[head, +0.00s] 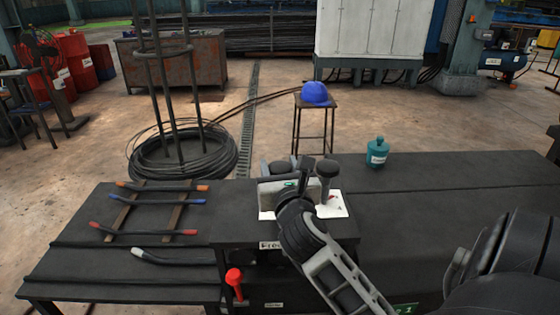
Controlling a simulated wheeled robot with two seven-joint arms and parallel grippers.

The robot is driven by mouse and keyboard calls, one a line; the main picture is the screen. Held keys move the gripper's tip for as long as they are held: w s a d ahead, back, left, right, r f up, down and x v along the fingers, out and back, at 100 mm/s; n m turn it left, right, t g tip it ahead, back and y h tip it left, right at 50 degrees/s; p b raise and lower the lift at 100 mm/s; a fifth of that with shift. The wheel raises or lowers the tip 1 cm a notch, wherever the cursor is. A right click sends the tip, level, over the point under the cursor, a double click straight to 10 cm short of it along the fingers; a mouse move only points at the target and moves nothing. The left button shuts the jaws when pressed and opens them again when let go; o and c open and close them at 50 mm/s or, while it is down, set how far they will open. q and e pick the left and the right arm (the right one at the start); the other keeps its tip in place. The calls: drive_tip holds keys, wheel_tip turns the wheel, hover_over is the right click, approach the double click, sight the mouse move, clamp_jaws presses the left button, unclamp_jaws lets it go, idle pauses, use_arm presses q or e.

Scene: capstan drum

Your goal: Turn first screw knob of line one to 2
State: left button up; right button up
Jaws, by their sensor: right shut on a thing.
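A small grey block device (270,190) with dark screw knobs stands on a white plate on the black bench. One dark, round-topped knob (327,168) stands up at its right, and another dark knob (281,168) shows at its back left. My right gripper (303,178) reaches in from the lower right and is shut on a screw knob at the middle of the device. The gripper hides most of that knob, and its setting cannot be read. My left gripper is not in view.
A teal bottle (377,152) stands on the bench to the right. Several bars with coloured ends (160,200) lie at the left. A red-knobbed lever (234,278) stands in front, below. A blue helmet (316,94) rests on a stool behind.

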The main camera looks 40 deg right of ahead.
drive_tip(key=shift+n+t+y, duration=0.4)
drive_tip(key=shift+n+y, duration=0.2)
drive_tip(key=shift+y, duration=0.1)
drive_tip(key=shift+f, duration=0.1)
drive_tip(key=o, duration=1)
drive_tip(key=shift+c, duration=0.2)
